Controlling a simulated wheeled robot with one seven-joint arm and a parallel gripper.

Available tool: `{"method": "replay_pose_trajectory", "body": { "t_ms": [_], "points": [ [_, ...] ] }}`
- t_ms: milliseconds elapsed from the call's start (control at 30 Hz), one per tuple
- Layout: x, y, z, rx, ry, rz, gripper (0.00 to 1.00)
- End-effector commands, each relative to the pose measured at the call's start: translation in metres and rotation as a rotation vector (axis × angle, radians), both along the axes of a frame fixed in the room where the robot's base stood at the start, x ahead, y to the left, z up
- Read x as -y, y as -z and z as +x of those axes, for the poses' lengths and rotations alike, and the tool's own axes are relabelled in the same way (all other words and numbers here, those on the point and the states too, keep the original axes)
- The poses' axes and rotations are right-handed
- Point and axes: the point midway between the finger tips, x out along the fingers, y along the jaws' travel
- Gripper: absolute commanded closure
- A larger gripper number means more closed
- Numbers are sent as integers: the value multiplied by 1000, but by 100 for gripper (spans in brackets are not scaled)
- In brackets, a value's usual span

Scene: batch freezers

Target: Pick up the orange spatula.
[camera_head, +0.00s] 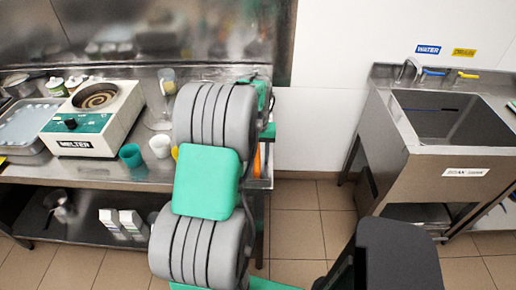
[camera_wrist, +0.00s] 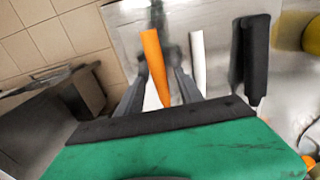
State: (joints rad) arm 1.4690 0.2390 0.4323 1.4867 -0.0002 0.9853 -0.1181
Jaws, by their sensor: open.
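The orange spatula (camera_wrist: 153,62) shows in the wrist view as a long orange strip, at the edge of the steel counter. In the head view a sliver of orange (camera_head: 257,161) shows at the counter's right end, mostly hidden by my arm. My gripper (camera_wrist: 162,76) is open, with dark fingers to the left and right of the spatula in the picture. Nothing is visibly gripped, and I cannot tell the depth between fingers and spatula. My gripper is hidden behind my arm in the head view.
A white utensil (camera_wrist: 197,60) and a black-handled one (camera_wrist: 250,55) lie close right of the spatula. On the counter (camera_head: 100,174) are a melter (camera_head: 95,118), a green cup (camera_head: 131,156) and a white cup (camera_head: 160,146). A sink unit (camera_head: 440,140) stands right, across tiled floor.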

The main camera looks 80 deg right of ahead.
Motion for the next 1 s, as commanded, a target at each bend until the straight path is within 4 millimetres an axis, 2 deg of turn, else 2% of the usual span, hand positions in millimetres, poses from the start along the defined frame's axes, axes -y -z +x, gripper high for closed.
{"method": "replay_pose_trajectory", "body": {
  "t_ms": [167, 700, 1000],
  "points": [
    [0, 0, 0, 0, 0, -1, 56],
    [0, 0, 0, 0, -1, -2, 100],
    [0, 0, 1, 0, -1, -2, 100]
  ]
}}
